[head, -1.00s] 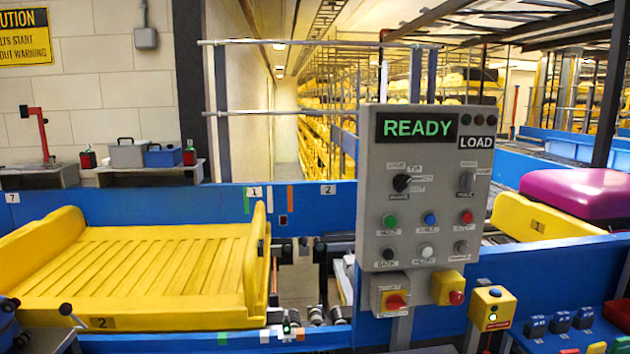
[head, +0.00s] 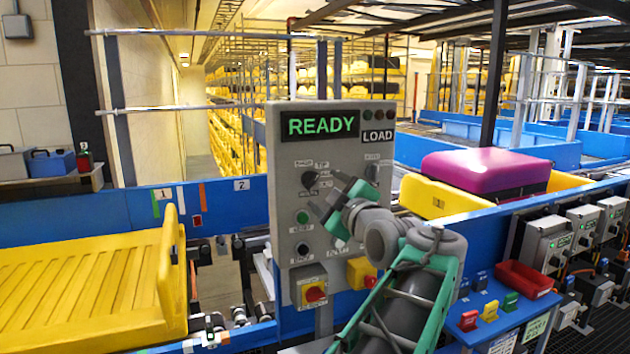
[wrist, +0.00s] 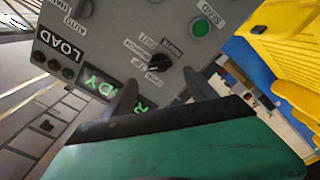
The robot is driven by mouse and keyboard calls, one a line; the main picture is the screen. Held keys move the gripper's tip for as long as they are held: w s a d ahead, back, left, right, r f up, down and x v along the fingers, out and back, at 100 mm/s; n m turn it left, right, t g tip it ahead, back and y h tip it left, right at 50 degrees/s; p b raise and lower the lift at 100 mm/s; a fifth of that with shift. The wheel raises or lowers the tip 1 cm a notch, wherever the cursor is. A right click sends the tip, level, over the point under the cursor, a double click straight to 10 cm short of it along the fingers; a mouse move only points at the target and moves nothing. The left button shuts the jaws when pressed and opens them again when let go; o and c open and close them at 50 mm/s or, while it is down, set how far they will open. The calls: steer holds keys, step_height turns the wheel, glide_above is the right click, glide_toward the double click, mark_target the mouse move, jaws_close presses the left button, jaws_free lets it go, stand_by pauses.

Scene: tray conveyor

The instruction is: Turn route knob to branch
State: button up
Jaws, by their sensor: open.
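A grey control panel (head: 285,150) with a green READY display stands ahead of me. A black rotary knob (head: 310,179) sits at its upper left, below the display, with small labels around it; I take it as the route knob. It also shows in the wrist view (wrist: 160,63), where its labels are hard to read. My gripper (head: 328,206) is in front of the panel, just right of and below the knob in the head view. In the wrist view my gripper (wrist: 163,92) has its two fingers apart, with the knob beyond the gap, not between them.
A green button (head: 302,217) sits below the black knob. A red-and-yellow switch (head: 314,291) is at the lower edge. A yellow tray (head: 90,280) lies left; a purple suitcase (head: 485,170) is behind right.

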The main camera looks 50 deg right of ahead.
mark_target(313, 182)
steer(key=p+x, duration=0.2)
steer(key=x, duration=0.5)
steer(key=shift+p, duration=0.4)
steer(key=shift+w+d, duration=0.15)
steer(key=shift+w, duration=0.1)
steer(key=shift+c, duration=0.3)
steer(key=c, duration=1.3)
